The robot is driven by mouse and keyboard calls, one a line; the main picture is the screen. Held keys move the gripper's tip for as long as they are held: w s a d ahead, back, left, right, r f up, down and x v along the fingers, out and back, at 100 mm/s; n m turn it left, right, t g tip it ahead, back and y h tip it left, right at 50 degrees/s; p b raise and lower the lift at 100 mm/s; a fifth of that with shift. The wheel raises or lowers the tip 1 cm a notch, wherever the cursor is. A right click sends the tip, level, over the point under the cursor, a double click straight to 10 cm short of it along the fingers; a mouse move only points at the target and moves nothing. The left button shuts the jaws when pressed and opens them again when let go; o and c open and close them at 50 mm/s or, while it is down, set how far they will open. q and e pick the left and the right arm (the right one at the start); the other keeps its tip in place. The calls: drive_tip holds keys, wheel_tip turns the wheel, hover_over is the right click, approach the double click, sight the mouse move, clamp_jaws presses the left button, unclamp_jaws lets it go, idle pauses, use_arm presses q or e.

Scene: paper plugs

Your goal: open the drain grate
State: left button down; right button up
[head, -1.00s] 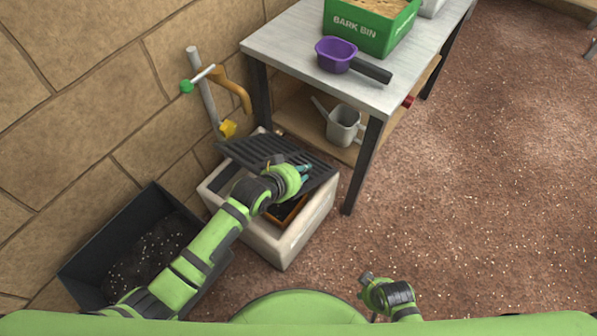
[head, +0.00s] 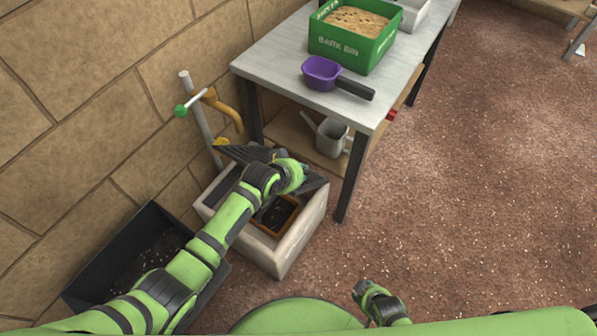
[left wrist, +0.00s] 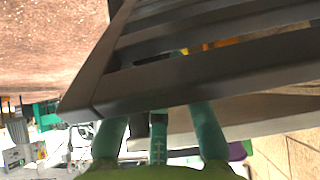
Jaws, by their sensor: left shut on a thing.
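The dark slatted drain grate (head: 240,153) is tilted up over the pale square drain basin (head: 283,258), its far edge towards the wall. My left gripper (head: 302,176) is shut on the grate's raised edge. In the left wrist view, the grate (left wrist: 230,70) fills the upper part, and the fingers of my left gripper (left wrist: 160,122) reach its edge. The basin's opening shows beneath, with a square brown-rimmed frame or pot (head: 290,208) with a dark inside. My arm hides part of the grate and basin. My right gripper (head: 362,289) is low at the front, away from the basin.
A black trough of dark soil (head: 150,212) stands left of the basin by the wall. A pipe with a green-knobbed tap (head: 186,108) rises behind. The table (head: 270,60) at right holds a purple scoop (head: 320,73) and green bin (head: 340,47); a watering can (head: 332,138) sits below.

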use_arm(q)
drive_tip(key=shift+w+a+r, duration=0.3)
drive_tip(key=shift+w, duration=0.1)
drive_tip(key=c, duration=1.2)
unclamp_jaws()
drive_tip(key=shift+s+f, duration=0.1)
drive_tip(key=shift+f, duration=0.05)
drive_tip(key=shift+s+d, duration=0.1)
drive_tip(key=shift+s, duration=0.05)
drive_tip(key=v, duration=1.2)
drive_tip(key=shift+f, duration=0.1)
